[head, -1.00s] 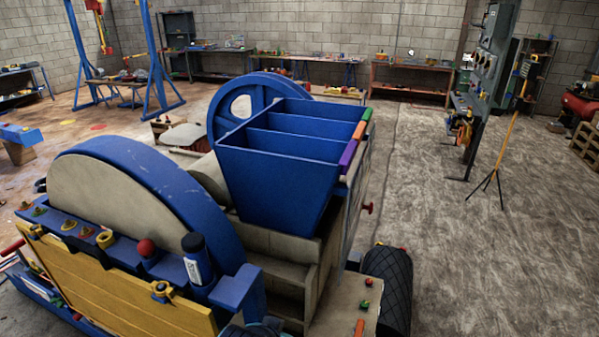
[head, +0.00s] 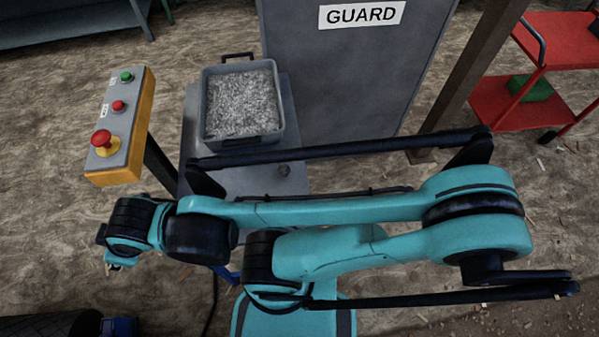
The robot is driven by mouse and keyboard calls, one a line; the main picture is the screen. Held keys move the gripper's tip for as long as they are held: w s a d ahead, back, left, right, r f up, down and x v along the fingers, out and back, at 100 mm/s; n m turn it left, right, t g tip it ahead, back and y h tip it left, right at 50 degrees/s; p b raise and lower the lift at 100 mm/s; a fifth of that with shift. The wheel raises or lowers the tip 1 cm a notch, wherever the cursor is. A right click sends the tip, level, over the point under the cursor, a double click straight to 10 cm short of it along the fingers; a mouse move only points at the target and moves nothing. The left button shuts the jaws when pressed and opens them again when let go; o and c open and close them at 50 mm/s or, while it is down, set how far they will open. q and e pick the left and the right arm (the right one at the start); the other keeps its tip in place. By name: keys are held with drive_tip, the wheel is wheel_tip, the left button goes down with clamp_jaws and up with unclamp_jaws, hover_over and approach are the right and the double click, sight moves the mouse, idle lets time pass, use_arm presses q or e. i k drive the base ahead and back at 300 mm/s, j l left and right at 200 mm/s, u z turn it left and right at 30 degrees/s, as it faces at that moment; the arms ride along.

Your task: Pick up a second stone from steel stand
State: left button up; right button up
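A grey steel stand (head: 186,150) is in the upper left of the head view. On it sits a grey tray (head: 277,93) with a black handle at its back, filled with pale grey crushed material. The arm's far end is at the left, below the yellow control box. I see no gripper fingers there, and no gripper of mine shows elsewhere.
A yellow and grey control box (head: 122,125) on a dark post stands left of the stand, with green and red buttons and a red mushroom knob. A grey GUARD panel (head: 345,75) rises behind the stand. A red cart (head: 515,110) stands at the right.

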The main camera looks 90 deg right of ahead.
sight(283, 170)
drive_tip(key=z, duration=2.4)
drive_tip(key=i+z, duration=0.1)
drive_tip(key=z, duration=0.35)
drive_tip(key=l+u, duration=0.25)
drive_tip(key=l, duration=0.55)
